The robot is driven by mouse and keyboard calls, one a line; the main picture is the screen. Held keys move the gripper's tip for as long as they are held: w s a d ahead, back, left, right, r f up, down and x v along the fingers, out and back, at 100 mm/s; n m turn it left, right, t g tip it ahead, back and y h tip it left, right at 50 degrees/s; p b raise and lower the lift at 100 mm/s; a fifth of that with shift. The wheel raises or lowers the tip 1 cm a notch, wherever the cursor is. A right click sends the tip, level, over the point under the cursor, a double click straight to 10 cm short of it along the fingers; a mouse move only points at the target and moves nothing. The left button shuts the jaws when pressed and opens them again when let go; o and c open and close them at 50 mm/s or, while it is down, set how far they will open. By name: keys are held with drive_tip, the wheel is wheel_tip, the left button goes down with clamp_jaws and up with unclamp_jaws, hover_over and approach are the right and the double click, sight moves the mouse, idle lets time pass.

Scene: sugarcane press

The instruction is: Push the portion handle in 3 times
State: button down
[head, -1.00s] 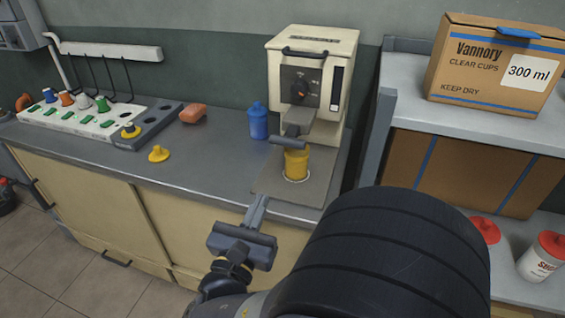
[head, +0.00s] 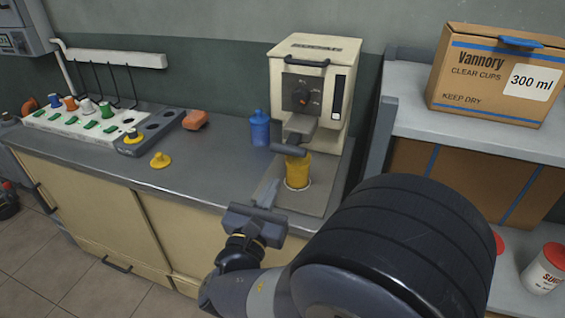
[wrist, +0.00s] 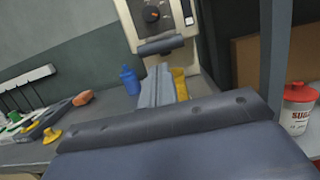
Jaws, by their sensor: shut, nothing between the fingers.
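The cream press machine (head: 318,80) stands at the back of the counter with a dark knob on its front. Its grey portion handle (head: 289,149) sticks out toward me below the knob, and it also shows in the wrist view (wrist: 160,46). A yellow cup (head: 298,172) stands under the handle on the machine's base plate. My gripper (head: 270,190) is shut and empty, in front of the counter edge area, below and nearer than the handle and apart from it. In the wrist view my fingers (wrist: 158,84) point toward the machine and partly hide the yellow cup.
A blue bottle (head: 260,128) stands left of the machine. A yellow lid-like piece (head: 160,160), an orange block (head: 195,120) and a rack of coloured pieces (head: 80,125) lie further left. A shelf (head: 420,105) with a cardboard box (head: 495,75) stands close on the right.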

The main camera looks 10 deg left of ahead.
sight(288, 153)
drive_tip(key=x, duration=0.7)
drive_tip(key=shift+w, duration=0.2)
drive_tip(key=x, duration=0.3)
drive_tip(key=shift+w+f, duration=0.3)
drive_tip(key=shift+w, duration=0.15)
drive_tip(key=shift+r, duration=0.1)
drive_tip(key=shift+s, duration=0.1)
